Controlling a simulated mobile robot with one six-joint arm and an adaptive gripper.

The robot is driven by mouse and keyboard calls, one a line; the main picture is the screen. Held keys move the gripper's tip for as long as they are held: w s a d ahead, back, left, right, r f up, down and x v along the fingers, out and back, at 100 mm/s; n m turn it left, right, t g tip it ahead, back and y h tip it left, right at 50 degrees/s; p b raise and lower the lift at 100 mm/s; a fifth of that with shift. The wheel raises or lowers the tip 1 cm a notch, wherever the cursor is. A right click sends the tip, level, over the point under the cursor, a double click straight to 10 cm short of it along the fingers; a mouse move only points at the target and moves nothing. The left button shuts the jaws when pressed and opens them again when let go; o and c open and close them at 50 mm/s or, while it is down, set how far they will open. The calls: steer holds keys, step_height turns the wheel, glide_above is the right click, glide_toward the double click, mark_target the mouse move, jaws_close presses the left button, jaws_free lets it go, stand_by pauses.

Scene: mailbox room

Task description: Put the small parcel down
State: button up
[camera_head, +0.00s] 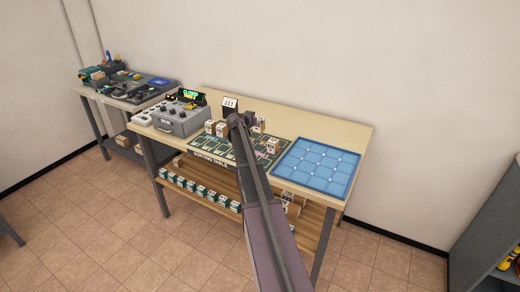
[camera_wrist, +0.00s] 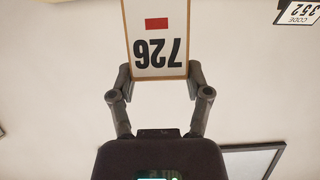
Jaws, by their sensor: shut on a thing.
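The small parcel (camera_wrist: 157,40) shows in the wrist view as a pale, brown-edged box face with the number 726 upside down and a red rectangle. My gripper (camera_wrist: 159,78) is shut on it, one finger at each side, and the parcel's far end is cut off by the picture edge. In the head view my arm reaches over the sorting table (camera_head: 350,133), its end above the dark patterned mat (camera_head: 240,153). The arm hides part of this area, and I cannot tell the held parcel from the boxes there.
Small white-brown boxes (camera_head: 272,146) stand on the dark mat. A blue gridded mat (camera_head: 315,167) lies bare at the table's right. A grey machine (camera_head: 180,119) stands at the left, a white card (camera_head: 230,104) at the back. Several teal-white boxes (camera_head: 201,191) line the shelf below.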

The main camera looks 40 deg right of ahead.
mark_target(256, 131)
steer(key=s+a+f+b, duration=0.4)
steer(key=s+a, duration=0.6)
steer(key=a, duration=0.1)
steer(key=shift+s+a+f+b, duration=0.25)
steer(key=shift+s+f+b, duration=0.1)
steer(key=shift+s, duration=0.05)
steer(key=shift+d, duration=0.1)
steer(key=w+d, duration=0.3)
steer(key=w+d+f+b, duration=0.1)
steer(key=w+d, duration=0.2)
steer(key=d, duration=0.1)
steer(key=w+d, duration=0.3)
steer(key=w, duration=0.1)
steer(key=shift+w+d+f, duration=0.1)
steer(key=shift+d+f, duration=0.1)
steer(key=shift+d, duration=0.05)
steer(key=shift+w+d, duration=0.4)
steer(key=shift+w, duration=0.05)
step_height(256, 131, down, 4)
steer(key=b, duration=0.4)
steer(key=shift+r, duration=0.15)
